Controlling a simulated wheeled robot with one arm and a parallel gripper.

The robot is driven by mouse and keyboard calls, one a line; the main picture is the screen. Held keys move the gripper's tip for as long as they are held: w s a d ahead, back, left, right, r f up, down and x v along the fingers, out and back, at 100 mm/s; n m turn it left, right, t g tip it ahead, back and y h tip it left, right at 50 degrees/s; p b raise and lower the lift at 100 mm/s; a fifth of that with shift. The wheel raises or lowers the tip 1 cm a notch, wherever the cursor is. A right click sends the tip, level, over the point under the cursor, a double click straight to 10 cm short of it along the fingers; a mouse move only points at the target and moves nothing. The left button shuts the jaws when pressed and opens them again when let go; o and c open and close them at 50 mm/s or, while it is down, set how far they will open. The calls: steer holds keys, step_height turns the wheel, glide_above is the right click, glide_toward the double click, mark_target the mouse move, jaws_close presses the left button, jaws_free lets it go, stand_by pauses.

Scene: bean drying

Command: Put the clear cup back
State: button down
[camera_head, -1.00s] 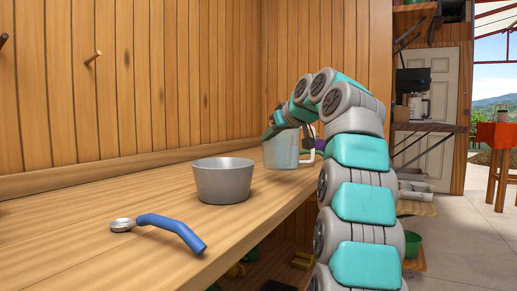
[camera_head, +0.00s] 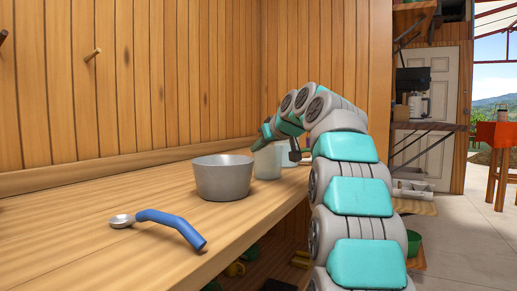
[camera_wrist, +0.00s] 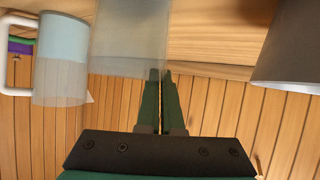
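The clear cup (camera_head: 267,163) is at the far part of the counter, behind the metal bowl; its base looks at or just above the wood. In the wrist view the clear cup (camera_wrist: 125,35) is translucent grey, with its rim towards my fingertips. My gripper (camera_wrist: 160,75) has its two fingers nearly together at that rim and looks shut on the cup's wall. In the head view the fingers are mostly hidden by my arm.
A pale blue cup with a white handle (camera_wrist: 62,45) stands close beside the clear cup. A grey metal bowl (camera_head: 223,180) is nearer on the counter (camera_head: 90,245), with a blue-handled spoon (camera_head: 165,223) in front. The wooden wall (camera_head: 180,80) runs behind.

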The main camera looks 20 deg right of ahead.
steer(key=shift+f, duration=0.15)
steer(key=c, duration=1.1)
jaws_free()
steer(key=shift+r, duration=0.3)
steer(key=v, duration=1.2)
